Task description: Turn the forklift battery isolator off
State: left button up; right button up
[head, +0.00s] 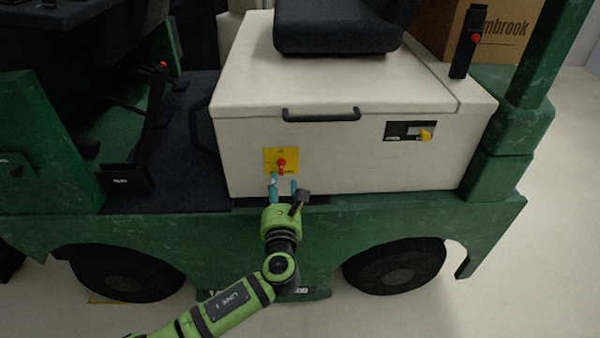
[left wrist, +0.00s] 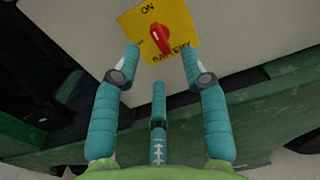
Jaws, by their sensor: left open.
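The battery isolator is a red rotary handle (head: 281,163) on a yellow plate (head: 268,155), on the front face of the cream battery cover. In the left wrist view the red handle (left wrist: 160,38) stands nearly upright, slightly tilted, on the yellow plate (left wrist: 184,18), which reads "ON" at the top and "BATTERY" at the bottom. My left gripper (head: 283,184) is open and empty just below the handle. Its teal fingers (left wrist: 160,60) are spread to either side of the plate's lower part, apart from the handle. My right gripper is in neither view.
The black seat (head: 340,25) is above. The green chassis (head: 400,220) and wheels (head: 395,265) lie below.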

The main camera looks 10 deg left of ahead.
aim_at(281, 167)
pick_arm(q)
jog(key=x, duration=0.6)
jog(key=shift+w+a+b, duration=0.15)
jog(key=shift+a+b, duration=0.1)
jog(key=shift+b, duration=0.05)
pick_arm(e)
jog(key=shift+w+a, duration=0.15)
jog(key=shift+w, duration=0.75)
pick_arm(q)
jog(key=shift+f, duration=0.1)
grip_shut()
